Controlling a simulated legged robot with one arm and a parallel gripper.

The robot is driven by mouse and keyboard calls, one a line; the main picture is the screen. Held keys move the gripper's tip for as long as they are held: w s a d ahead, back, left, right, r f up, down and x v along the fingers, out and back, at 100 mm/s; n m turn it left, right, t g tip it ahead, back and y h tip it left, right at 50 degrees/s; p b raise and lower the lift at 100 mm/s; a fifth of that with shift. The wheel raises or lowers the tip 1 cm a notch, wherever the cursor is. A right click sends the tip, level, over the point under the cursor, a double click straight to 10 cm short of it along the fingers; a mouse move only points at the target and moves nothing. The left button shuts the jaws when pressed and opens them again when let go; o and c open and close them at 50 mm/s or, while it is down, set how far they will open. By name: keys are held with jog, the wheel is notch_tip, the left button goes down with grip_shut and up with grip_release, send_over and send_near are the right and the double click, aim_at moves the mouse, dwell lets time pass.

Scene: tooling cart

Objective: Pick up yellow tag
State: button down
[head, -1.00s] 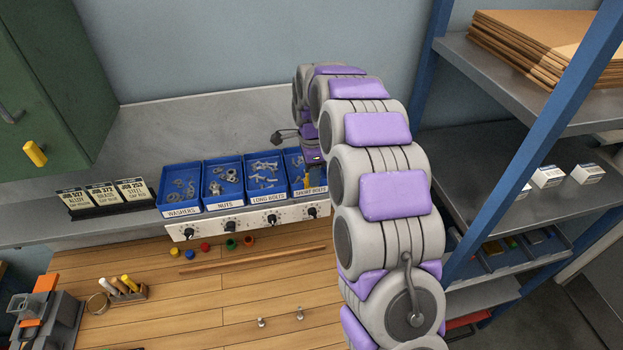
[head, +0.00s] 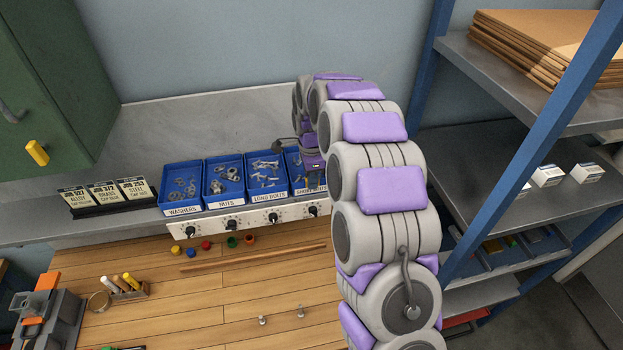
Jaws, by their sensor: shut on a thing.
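My gripper (head: 312,176) is at the far end of my arm, small and partly hidden, just over the short bolts bin (head: 292,160). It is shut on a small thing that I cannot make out. No yellow tag can be told with certainty. A yellow piece (head: 37,152) sits on the green cabinet door at the left, far from my gripper. Three cream label cards (head: 103,193) stand in a black holder left of the bins.
Blue bins of washers (head: 181,184), nuts (head: 222,181) and long bolts (head: 265,173) line the back shelf above a white knob panel (head: 250,218). Coloured caps and a wooden rod (head: 255,258) lie on the wooden top. A blue-posted rack (head: 540,110) stands right.

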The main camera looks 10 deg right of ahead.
dwell(0.3)
jog(key=shift+r+b, duration=0.4)
jog(key=shift+r, duration=1.45)
jog(key=s+a+b, duration=0.1)
jog(key=s+a, duration=0.1)
jog(key=s, duration=0.5)
jog(key=s+a+r+b, duration=0.1)
jog(key=s+a, duration=0.1)
jog(key=s, duration=0.6)
jog(key=shift+s+r, duration=0.15)
jog(key=shift+s, duration=0.1)
